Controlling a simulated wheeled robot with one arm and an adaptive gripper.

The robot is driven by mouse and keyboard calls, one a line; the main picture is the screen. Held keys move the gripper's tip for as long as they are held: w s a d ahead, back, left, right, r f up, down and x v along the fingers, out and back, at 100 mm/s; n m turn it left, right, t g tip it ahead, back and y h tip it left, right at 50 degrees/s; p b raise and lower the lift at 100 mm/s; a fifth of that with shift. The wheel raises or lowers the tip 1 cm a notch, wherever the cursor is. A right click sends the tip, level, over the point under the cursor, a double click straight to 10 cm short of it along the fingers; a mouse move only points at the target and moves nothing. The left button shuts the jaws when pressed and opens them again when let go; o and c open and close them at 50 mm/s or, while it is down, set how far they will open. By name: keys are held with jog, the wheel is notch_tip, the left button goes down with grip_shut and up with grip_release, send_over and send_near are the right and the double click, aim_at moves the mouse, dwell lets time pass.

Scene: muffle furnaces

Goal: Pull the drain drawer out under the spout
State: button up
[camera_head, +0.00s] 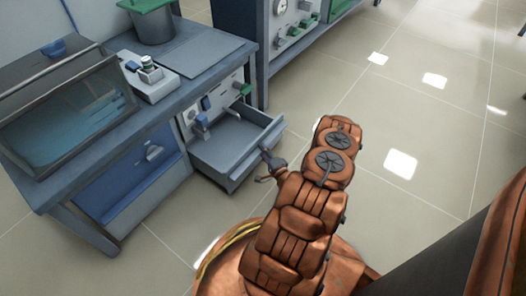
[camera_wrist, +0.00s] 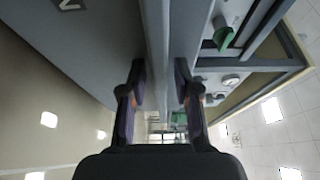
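The grey drain drawer (camera_head: 236,173) is pulled out of the cabinet under the bench in the head view, and its inside looks empty. A pale spout (camera_head: 202,122) on the panel above hangs over the back left part of the drawer. My gripper (camera_head: 269,159) is at the drawer's front wall. In the wrist view, the two fingers of my gripper (camera_wrist: 160,72) stand apart, on either side of a long grey edge (camera_wrist: 156,30) that looks like the drawer's front wall. Gaps seem to show beside this edge; contact is unclear.
A glass-fronted tank (camera_head: 70,115) and a small white device (camera_head: 150,80) stand on the bench. A blue panel (camera_head: 130,185) is left of the drawer. Another cabinet (camera_head: 290,30) stands behind. The tiled floor to the right (camera_head: 430,120) is clear.

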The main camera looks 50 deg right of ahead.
jog(key=shift+o, duration=0.3)
jog(key=shift+r, duration=0.1)
jog(key=o, duration=0.6)
jog(key=r, duration=0.6)
jog(key=d+r, duration=0.1)
jog(key=r, duration=0.3)
jog(key=shift+r+p, duration=0.1)
jog(key=shift+p, duration=0.25)
jog(key=shift+a+r, duration=0.1)
jog(key=shift+r, duration=0.25)
jog(key=shift+a, duration=0.1)
jog(key=shift+n+g, duration=0.6)
jog(key=shift+g, duration=0.1)
jog(key=a, duration=0.1)
jog(key=s+a+f, duration=0.1)
jog(key=a+f, duration=0.1)
jog(key=shift+s+a, duration=0.15)
jog(key=shift+s, duration=0.1)
jog(key=c, duration=0.6)
jog(key=s+a+f+b, duration=0.2)
jog(key=s, duration=0.6)
jog(key=shift+f+y, duration=0.15)
jog(key=shift+y, duration=0.25)
